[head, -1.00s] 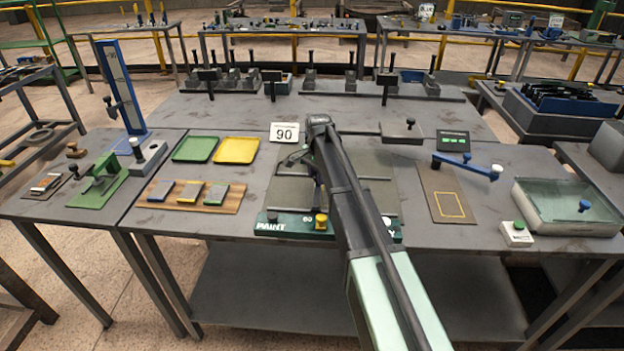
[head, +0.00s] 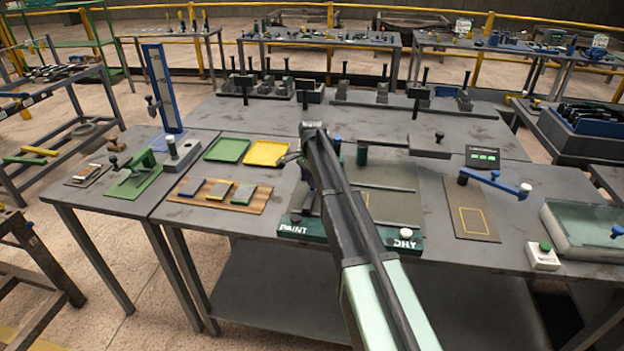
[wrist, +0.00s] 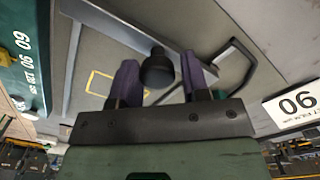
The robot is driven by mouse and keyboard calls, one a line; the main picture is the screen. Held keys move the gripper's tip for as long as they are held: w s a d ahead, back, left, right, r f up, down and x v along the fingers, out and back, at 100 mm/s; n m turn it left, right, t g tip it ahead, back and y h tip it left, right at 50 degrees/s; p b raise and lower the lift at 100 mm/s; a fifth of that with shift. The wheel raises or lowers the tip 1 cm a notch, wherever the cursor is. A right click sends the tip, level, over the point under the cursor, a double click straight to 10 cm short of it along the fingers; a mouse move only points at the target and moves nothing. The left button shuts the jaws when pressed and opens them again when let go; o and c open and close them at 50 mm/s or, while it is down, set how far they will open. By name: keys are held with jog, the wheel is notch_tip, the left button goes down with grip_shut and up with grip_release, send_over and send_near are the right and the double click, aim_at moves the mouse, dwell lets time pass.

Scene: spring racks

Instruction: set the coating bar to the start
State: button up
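In the wrist view, my gripper (wrist: 160,80) has its two purple fingers apart, one on each side of a black round knob (wrist: 157,68). The knob appears to stand on the grey metal coating bar (wrist: 120,25); narrow gaps seem to show beside it, and contact cannot be told. The bar lies over a grey plate with a yellow outlined rectangle (wrist: 108,88). In the head view, the coating station has a dark green front edge (head: 293,229) marked PAINT and DRY. My arm hides much of the station, the bar and my fingers there.
Green (head: 228,150) and yellow (head: 268,153) trays lie left of the station. A blue lever (head: 495,182) and a glass-topped box (head: 590,228) stand to the right.

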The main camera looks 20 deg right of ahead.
jog(key=o, duration=0.3)
jog(key=shift+a, duration=0.15)
jog(key=shift+r, duration=0.1)
notch_tip(320, 180, up, 11)
jog(key=p, duration=1.1)
jog(key=shift+f, duration=0.2)
